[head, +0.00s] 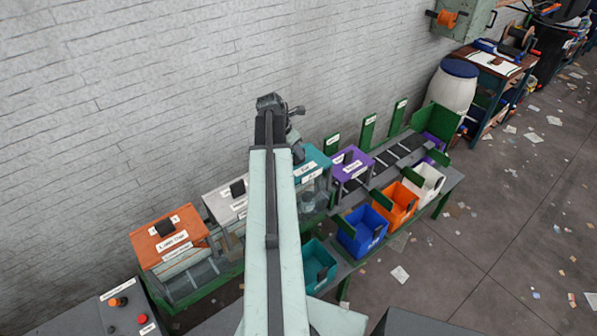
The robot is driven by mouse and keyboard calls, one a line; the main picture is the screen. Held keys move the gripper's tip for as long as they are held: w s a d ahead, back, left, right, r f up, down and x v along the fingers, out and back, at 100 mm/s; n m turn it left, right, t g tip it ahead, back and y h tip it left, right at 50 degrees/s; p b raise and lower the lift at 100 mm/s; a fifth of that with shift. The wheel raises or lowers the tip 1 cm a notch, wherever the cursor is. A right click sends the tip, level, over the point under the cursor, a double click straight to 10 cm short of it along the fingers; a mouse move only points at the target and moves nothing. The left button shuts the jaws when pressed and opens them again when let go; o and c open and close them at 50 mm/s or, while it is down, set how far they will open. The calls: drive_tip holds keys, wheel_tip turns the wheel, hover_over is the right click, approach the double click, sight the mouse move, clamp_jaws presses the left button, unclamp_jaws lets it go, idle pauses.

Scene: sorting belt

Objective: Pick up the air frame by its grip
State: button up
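Several box-like frames stand in a row over the belt line. The teal frame (316,160) sits just right of my arm and is partly hidden by it; its label is too small to read surely, so I cannot confirm it is the air frame. Its grip is not clear to see. My gripper (296,149) hangs at the arm's far end, pointing down over or just behind the teal frame's left part. Its fingers are too small and covered to tell whether they are open or touching anything.
An orange frame (169,238) and a white frame (226,201), both with black grips, stand left of my arm. A purple frame (351,163) stands close right. Blue (362,231), orange (395,205) and white bins (423,182) line the front. A brick wall (130,90) rises behind.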

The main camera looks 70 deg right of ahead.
sight(299, 163)
drive_tip(key=b+x, duration=0.4)
drive_tip(key=x, duration=0.1)
drive_tip(key=shift+w+d+f+b, duration=0.15)
drive_tip(key=shift+w+b, duration=0.05)
drive_tip(key=shift+b, duration=0.2)
drive_tip(key=shift+s, duration=0.1)
clamp_jaws()
drive_tip(key=shift+r, duration=0.2)
idle(0.6)
